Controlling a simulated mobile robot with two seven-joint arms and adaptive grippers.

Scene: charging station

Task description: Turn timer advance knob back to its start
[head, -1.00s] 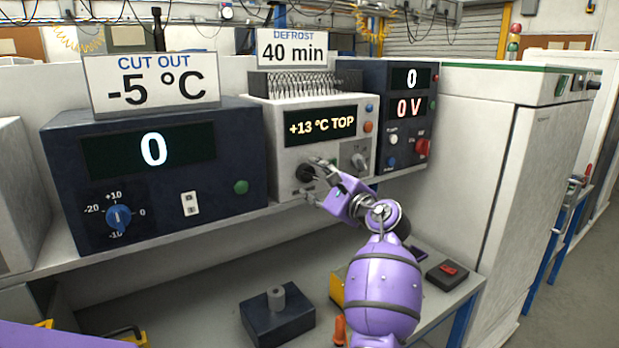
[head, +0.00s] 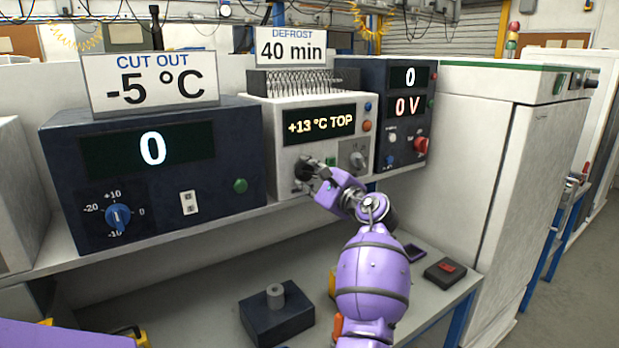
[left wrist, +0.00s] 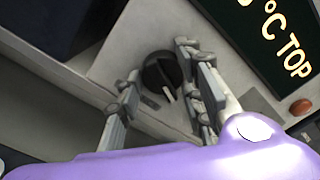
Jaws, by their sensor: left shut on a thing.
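The timer advance knob is a round black knob (head: 302,168) with a pale pointer mark, low on the left of the light box's front panel (head: 281,140). In the left wrist view the knob (left wrist: 158,72) sits between the fingers, its pale mark pointing to the lower right of that picture. My left gripper (head: 309,177) is at the panel, shut on the knob with a finger on either side. The fingers hide part of the knob and its surroundings in the head view. The box's display (head: 320,121) reads "+13 °C TOP". My right gripper is not in view.
A grey knob (head: 357,157) and a green button (head: 331,161) are right of the gripper. A dark box with a blue dial (head: 118,217) stands left; a dark unit with a red knob (head: 421,145) stands right. A black block (head: 262,318) lies on the lower bench.

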